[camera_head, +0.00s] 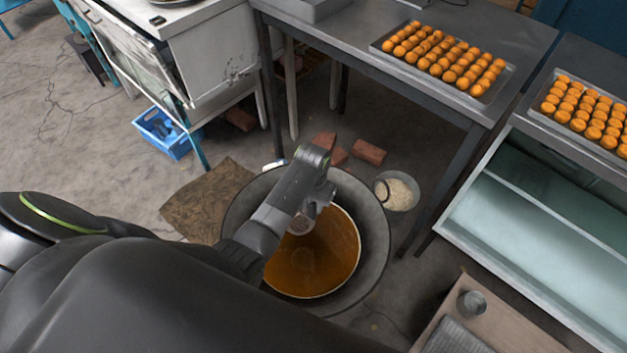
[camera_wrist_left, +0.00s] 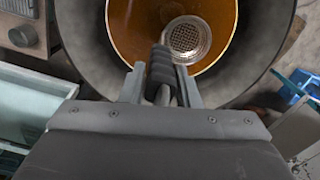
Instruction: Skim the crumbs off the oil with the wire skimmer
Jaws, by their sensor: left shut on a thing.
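The wide dark pan (camera_head: 375,235) stands on the floor and holds a round pool of amber-brown oil (camera_head: 335,255). My left gripper (camera_head: 315,195) is over the pan's far side, pointing down. In the left wrist view it is shut on the black ribbed handle of the wire skimmer (camera_wrist_left: 187,38). The skimmer's round mesh head also shows in the head view (camera_head: 302,222), over the oil near its far edge. I cannot tell whether the mesh touches the oil. Separate crumbs are not clear. My right gripper is out of view.
A bucket with pale contents (camera_head: 397,192) stands right of the pan, near bricks (camera_head: 368,152). A brown mat (camera_head: 205,200) lies at left. Trays of round orange pastries (camera_head: 480,85) rest on the steel tables. A metal cup (camera_head: 470,303) stands at lower right.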

